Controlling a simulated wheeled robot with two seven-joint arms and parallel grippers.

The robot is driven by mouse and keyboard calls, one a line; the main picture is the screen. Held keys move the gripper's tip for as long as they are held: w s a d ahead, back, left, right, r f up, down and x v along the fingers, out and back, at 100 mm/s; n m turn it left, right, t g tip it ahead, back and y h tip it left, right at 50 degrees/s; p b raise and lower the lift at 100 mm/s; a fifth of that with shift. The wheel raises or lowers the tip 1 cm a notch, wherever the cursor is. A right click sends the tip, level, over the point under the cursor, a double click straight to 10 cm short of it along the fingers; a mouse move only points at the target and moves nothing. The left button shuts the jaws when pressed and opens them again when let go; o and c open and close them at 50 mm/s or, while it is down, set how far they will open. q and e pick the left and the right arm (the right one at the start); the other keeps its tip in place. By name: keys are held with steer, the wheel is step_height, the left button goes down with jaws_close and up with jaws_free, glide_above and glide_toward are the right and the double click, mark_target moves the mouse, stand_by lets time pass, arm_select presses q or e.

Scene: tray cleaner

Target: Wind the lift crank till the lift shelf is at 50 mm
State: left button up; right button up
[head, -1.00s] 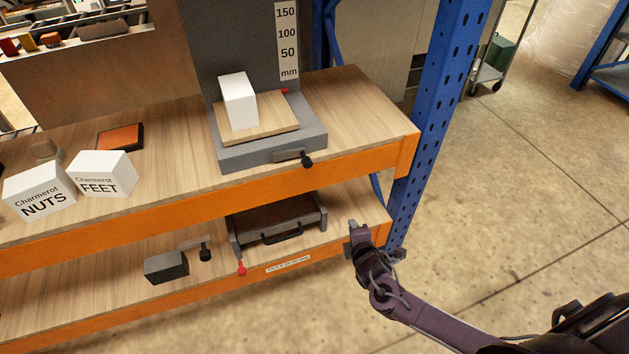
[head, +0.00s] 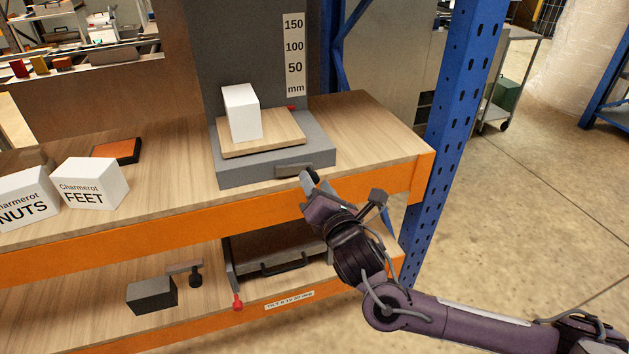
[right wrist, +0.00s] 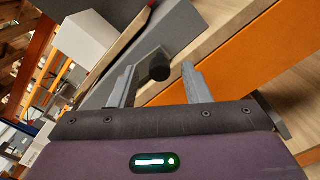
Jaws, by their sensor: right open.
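The lift shelf (head: 285,134), a wooden board, sits low on the grey lift base (head: 240,176) and bears a white box (head: 243,115). A red pointer (head: 291,108) at its back edge is below the 50 mark of the scale (head: 294,60), near the scale's lower end. The lift crank (head: 290,171) is on the base's front; its arm points right. My right gripper (head: 311,179) is at the crank's knob, which it partly hides. In the right wrist view, the open fingers (right wrist: 159,67) stand on either side of the black knob (right wrist: 159,70). My left gripper is out of view.
The orange shelf edge (head: 390,179) runs just under the crank, and a blue upright (head: 458,110) stands to the right. White boxes marked FEET (head: 92,188) and NUTS (head: 25,200) stand left. A tray unit (head: 270,245) and a grey block (head: 152,296) are on the lower shelf.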

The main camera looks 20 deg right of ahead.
steer(key=shift+w, duration=1.05)
steer(key=shift+c, duration=0.4)
jaws_close()
